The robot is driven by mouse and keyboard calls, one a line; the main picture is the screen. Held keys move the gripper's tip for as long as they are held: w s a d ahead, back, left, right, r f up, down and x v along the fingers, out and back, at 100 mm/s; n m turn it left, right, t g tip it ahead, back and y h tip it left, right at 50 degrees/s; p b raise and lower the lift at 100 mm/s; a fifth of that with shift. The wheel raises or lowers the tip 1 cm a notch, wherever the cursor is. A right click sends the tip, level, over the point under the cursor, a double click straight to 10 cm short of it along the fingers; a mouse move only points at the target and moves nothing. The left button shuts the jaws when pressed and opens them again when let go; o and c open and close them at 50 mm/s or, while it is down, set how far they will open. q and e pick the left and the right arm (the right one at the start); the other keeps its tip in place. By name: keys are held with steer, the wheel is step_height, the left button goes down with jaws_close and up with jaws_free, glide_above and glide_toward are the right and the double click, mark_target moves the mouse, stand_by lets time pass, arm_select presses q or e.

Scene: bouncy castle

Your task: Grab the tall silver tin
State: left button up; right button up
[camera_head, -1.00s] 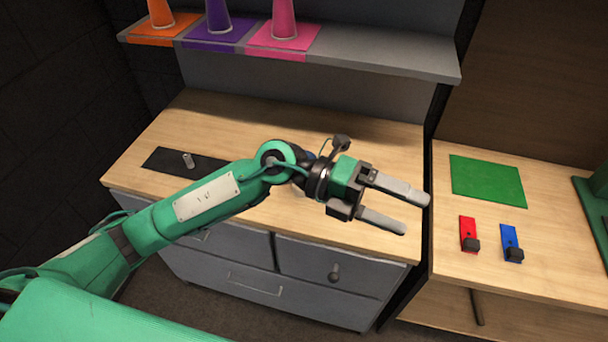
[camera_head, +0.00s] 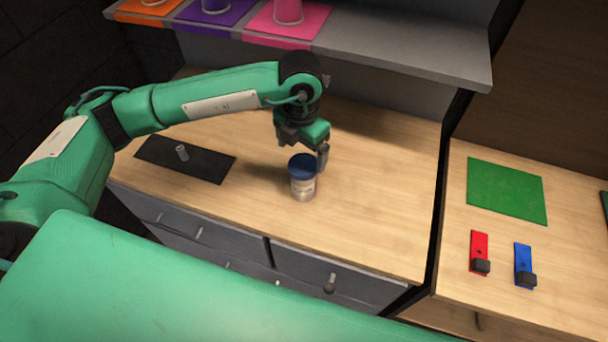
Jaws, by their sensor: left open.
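A silver tin with a dark blue lid and a pale label (camera_head: 302,187) stands upright on the wooden counter, in the middle of the head view. My left gripper (camera_head: 312,153) points down right at the tin's far side. One finger shows just right of the lid; the other is mostly hidden, so I cannot tell whether the fingers touch the tin. The left gripper is open. My right gripper is out of view.
A black mat (camera_head: 210,168) with a small grey cylinder (camera_head: 182,152) lies to the left. A grey shelf (camera_head: 420,62) with orange, purple and pink items overhangs the back. A right-hand counter holds a green mat (camera_head: 506,190), a red piece (camera_head: 479,248) and a blue piece (camera_head: 523,262).

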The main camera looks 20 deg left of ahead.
mark_target(302, 164)
arm_select(q)
step_height(302, 164, down, 3)
steer(key=shift+w+f+p, duration=0.1)
steer(key=shift+w+p, duration=0.05)
steer(key=shift+p, duration=0.15)
step_height(302, 164, down, 2)
steer(key=shift+d+f+p, duration=0.15)
steer(key=shift+f+p, duration=0.1)
steer(key=shift+p, duration=0.55)
step_height(302, 164, down, 3)
steer(key=shift+d+f+p, duration=0.1)
steer(key=shift+f+p, duration=0.05)
steer(key=shift+p, duration=0.6)
steer(key=shift+f, duration=0.35)
steer(key=c, duration=1.1)
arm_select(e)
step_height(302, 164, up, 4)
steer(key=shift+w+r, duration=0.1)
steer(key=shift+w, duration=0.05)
